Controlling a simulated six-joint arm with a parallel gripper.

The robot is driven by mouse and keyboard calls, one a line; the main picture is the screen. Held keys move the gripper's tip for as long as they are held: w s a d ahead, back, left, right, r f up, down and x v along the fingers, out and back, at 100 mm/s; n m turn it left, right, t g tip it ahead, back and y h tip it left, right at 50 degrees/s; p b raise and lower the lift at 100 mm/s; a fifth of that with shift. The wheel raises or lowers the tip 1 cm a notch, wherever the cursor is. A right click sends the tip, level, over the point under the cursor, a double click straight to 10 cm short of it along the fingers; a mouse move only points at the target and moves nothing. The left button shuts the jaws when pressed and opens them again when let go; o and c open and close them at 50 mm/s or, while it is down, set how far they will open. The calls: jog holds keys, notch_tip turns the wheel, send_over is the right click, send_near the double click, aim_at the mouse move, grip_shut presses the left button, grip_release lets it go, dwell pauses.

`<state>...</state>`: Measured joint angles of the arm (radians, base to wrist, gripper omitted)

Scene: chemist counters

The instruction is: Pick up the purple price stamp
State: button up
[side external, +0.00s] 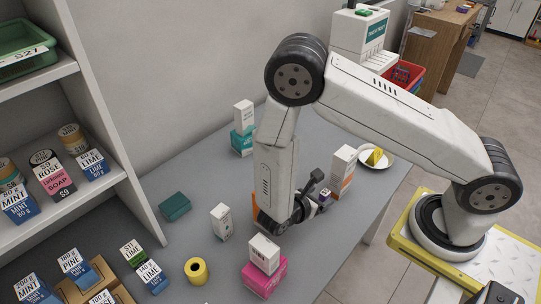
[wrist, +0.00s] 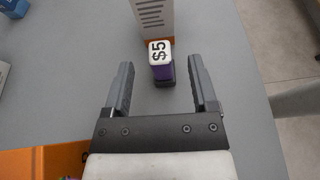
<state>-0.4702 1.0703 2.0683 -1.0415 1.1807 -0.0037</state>
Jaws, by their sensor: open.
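The purple price stamp (wrist: 161,72) stands on the grey counter in the wrist view, with a white top marked "$5" and a dark base. It is between and slightly beyond the tips of my gripper (wrist: 161,68), whose two fingers are apart and touch nothing that I can see. In the side view the stamp (side external: 324,196) shows small and purple beside my gripper (side external: 318,188), partly hidden by it.
A white and orange box (side external: 343,170) stands just behind the stamp. An orange item (wrist: 40,162) is at the lower left of the wrist view. A white box on a pink box (side external: 264,277) stands nearer the side camera. A plate (side external: 388,161) holds a yellow wedge.

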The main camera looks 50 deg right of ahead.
jog(key=shift+d+f, duration=0.25)
jog(key=shift+d, duration=0.4)
grip_shut()
